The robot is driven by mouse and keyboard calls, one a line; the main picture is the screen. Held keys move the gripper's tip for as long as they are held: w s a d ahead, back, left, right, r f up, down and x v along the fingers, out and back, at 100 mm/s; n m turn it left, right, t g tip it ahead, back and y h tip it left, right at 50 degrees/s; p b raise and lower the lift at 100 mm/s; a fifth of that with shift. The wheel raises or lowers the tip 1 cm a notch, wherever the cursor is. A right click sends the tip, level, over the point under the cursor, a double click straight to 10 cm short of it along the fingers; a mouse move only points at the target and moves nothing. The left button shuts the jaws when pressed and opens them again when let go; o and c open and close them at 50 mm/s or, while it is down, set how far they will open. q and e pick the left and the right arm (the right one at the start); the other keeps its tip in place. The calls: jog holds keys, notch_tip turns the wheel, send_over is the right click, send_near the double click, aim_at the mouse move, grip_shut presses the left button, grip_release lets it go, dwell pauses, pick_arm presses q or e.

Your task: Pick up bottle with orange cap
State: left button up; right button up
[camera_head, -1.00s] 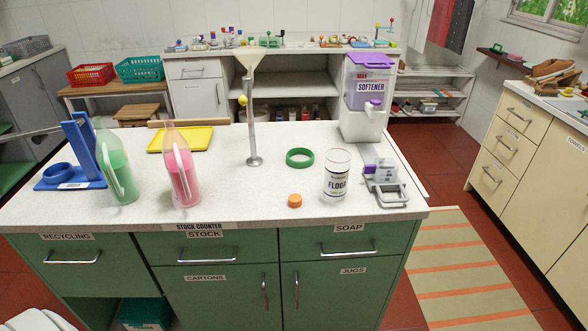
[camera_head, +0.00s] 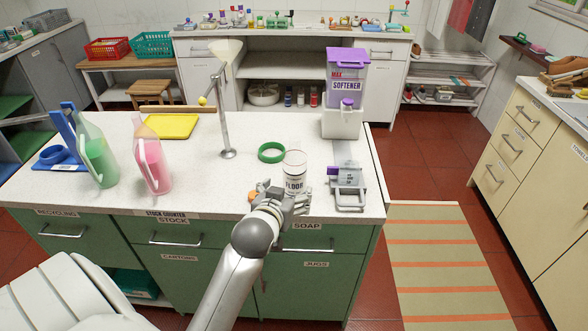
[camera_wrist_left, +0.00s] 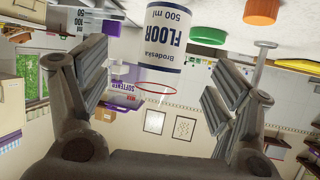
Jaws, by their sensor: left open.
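A clear bottle labelled FLOOR (camera_head: 294,168) stands upright near the front edge of the stock counter. Its top looks uncapped. An orange cap (camera_head: 252,196) lies on the counter to its left, partly hidden by my gripper. My left gripper (camera_head: 284,193) is open at the bottle's near side and hides its lower part. In the left wrist view, which is upside down, the bottle (camera_wrist_left: 150,38) appears between the spread fingers of the gripper (camera_wrist_left: 160,78), beyond their tips. I cannot tell whether they touch it. The orange cap (camera_wrist_left: 262,10) shows there to the right.
A grey dispenser-like device (camera_head: 348,180) stands close right of the bottle. A green ring (camera_head: 271,152) lies behind it, with a metal funnel stand (camera_head: 223,120) to the left. A softener container (camera_head: 345,90) stands behind right. Pink (camera_head: 153,165) and green (camera_head: 100,160) jugs stand left.

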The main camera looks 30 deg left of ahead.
aim_at(292, 175)
pick_arm(q)
jog(key=w, duration=0.1)
jog(key=w+a, duration=0.1)
jog(key=w, duration=0.1)
jog(key=w+a, duration=0.1)
jog(key=shift+w+f+p, duration=0.1)
jog(key=shift+w+p, duration=0.3)
jog(key=shift+w+a+f, duration=0.15)
jog(key=shift+w+a, duration=0.05)
jog(key=shift+w, duration=0.3)
jog(key=p+x, duration=0.1)
jog(key=x, duration=0.2)
jog(key=shift+w+a, duration=0.25)
jog(key=shift+w, duration=0.1)
jog(key=shift+w+a+f+p, duration=0.1)
jog(key=shift+w+f+p, duration=0.15)
jog(key=shift+p, duration=0.05)
pick_arm(e)
jog(key=shift+w+d+r, duration=0.2)
jog(key=shift+w+r, duration=0.05)
jog(key=shift+r, duration=0.35)
jog(key=shift+w+d+r, duration=0.15)
jog(key=shift+w+r, duration=0.1)
jog(key=shift+r, duration=0.35)
pick_arm(q)
jog(key=shift+c, duration=0.5)
pick_arm(e)
jog(key=shift+d, duration=0.1)
